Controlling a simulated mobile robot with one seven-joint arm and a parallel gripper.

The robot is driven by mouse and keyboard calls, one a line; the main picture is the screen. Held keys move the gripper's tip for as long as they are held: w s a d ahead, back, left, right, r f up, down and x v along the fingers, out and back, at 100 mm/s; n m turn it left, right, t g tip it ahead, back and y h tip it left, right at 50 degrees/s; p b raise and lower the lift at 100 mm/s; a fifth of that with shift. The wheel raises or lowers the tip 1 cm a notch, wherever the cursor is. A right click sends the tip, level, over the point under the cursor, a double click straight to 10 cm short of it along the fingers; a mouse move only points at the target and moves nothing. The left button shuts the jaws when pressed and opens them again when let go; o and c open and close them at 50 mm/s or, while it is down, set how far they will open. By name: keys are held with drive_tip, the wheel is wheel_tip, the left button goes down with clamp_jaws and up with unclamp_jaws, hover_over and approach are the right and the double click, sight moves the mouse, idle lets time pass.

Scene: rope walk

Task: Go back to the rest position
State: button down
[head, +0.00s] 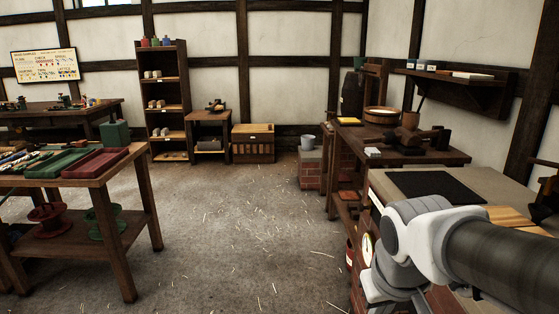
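My arm comes in from the right edge in the head view, over the near right bench (402,178). Its grey and white links and a dark cylindrical section show. My gripper is not in view, so I cannot see whether it holds anything. A black mat (433,186) lies on the near right bench, just beyond my arm. My arm hides part of this bench.
A wooden table (140,149) with red and green trays (96,163) stands at the left. A dark workbench (447,157) and brick block (311,172) stand at the right. Shelves (171,100) and a crate (253,144) line the back. The straw-strewn floor (235,235) between is clear.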

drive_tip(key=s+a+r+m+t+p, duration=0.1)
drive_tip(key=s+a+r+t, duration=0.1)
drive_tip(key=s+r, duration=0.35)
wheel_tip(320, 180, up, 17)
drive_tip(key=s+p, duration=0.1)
drive_tip(key=p, duration=1.7)
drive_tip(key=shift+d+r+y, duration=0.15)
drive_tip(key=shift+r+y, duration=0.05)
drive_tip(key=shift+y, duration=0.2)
